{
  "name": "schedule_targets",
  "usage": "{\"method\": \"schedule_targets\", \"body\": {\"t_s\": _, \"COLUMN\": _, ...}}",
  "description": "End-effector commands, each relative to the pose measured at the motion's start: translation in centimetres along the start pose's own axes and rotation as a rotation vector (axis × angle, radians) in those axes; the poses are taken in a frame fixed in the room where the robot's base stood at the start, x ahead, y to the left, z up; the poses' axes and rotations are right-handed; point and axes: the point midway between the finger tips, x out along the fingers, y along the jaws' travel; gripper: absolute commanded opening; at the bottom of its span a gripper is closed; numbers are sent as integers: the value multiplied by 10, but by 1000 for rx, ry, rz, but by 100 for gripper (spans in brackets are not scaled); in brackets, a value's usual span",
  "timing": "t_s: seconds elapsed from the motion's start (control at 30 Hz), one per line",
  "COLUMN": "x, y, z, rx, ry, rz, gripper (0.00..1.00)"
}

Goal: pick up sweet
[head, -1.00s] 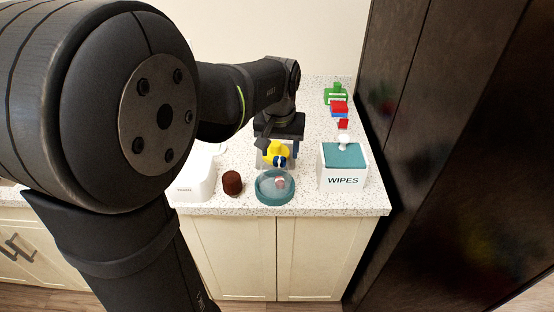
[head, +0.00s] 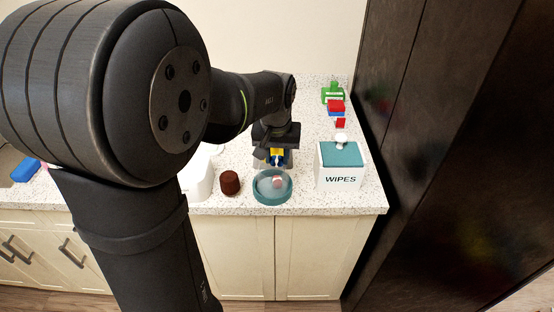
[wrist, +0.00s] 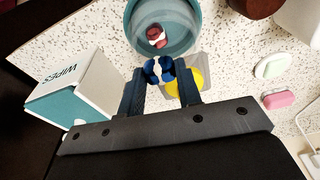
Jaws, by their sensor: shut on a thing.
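A blue-and-white wrapped sweet (wrist: 159,70) is between the fingertips of my gripper (wrist: 161,82), which is shut on it. In the head view my gripper (head: 275,154) is low over the counter, just behind a teal-rimmed round bowl, and the held sweet is hard to make out there. A red-and-white sweet (wrist: 156,37) lies in the bowl (wrist: 193,14); the bowl also shows in the head view (head: 262,195). A yellow round thing (wrist: 190,83) is beside the held sweet, partly hidden by a finger.
A white box marked WIPES (head: 341,179) with a teal lid stands to the right. A dark brown cylinder (head: 230,183) stands left of the bowl. Pink (wrist: 279,99) and pale green (wrist: 271,66) pieces lie on the speckled counter. Red, blue and green things (head: 336,105) stand behind.

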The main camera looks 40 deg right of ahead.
Motion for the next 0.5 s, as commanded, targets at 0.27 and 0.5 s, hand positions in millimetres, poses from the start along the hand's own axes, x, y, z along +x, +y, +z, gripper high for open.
{"method": "schedule_targets", "body": {"t_s": 0.27, "x": -9, "y": 0, "z": -2, "rx": 0, "ry": 2, "rz": 0, "gripper": 7}}
{"method": "schedule_targets", "body": {"t_s": 0.5, "x": -46, "y": 4, "z": -5, "rx": 3, "ry": 4, "rz": 2, "gripper": 7}}
